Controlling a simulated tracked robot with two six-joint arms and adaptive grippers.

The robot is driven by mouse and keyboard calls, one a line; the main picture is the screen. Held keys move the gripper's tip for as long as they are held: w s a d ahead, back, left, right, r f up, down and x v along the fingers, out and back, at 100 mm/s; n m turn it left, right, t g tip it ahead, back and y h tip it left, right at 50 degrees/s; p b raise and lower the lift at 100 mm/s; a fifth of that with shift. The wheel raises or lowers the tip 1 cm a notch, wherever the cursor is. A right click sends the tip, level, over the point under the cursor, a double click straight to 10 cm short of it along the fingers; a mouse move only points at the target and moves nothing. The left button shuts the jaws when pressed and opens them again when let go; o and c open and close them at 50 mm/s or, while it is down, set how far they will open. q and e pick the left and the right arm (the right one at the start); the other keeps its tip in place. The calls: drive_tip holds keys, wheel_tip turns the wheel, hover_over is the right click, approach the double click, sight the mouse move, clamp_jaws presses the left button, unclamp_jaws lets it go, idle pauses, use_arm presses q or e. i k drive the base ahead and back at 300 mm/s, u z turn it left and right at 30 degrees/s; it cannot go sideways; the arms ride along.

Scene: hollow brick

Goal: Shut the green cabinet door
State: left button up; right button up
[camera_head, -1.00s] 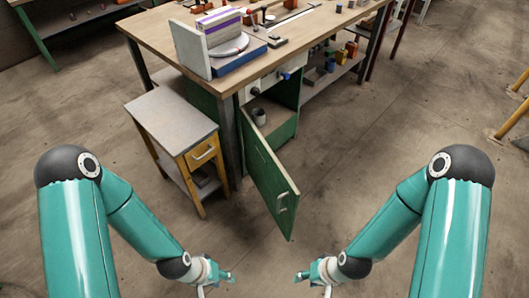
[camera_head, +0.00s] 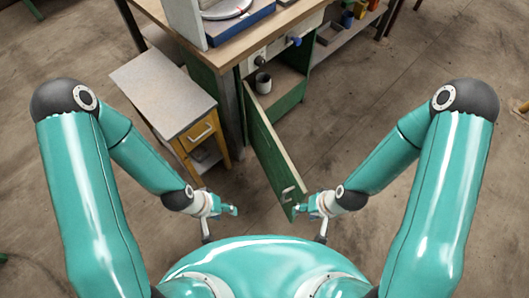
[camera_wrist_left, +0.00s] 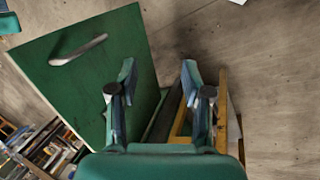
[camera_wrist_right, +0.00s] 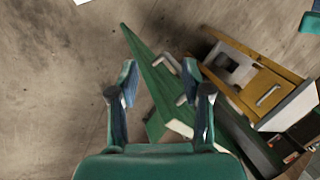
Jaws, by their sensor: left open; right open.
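The green cabinet door (camera_head: 265,150) stands wide open, swung out from the workbench toward me. Its metal handle (camera_head: 287,194) is near the door's free edge. In the left wrist view the door (camera_wrist_left: 90,85) fills the left side; in the right wrist view the door (camera_wrist_right: 150,75) runs obliquely past the fingers. My left gripper (camera_head: 234,210) is open and empty, to the left of the door. My right gripper (camera_head: 299,208) is open beside the door's free end; whether it touches cannot be told. The cabinet inside (camera_head: 285,95) shows a dark cup (camera_head: 263,83).
A small side table (camera_head: 165,88) with a yellow drawer (camera_head: 197,132) stands left of the door. The workbench (camera_head: 240,45) is behind, with an open shelf (camera_head: 335,45) at right. The floor (camera_head: 345,125) right of the door is clear.

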sight(287, 184)
drive_tip(key=u, duration=0.55)
drive_tip(key=k, duration=1.35)
drive_tip(key=z, duration=0.75)
drive_tip(key=i, duration=1)
drive_tip(key=z, duration=0.05)
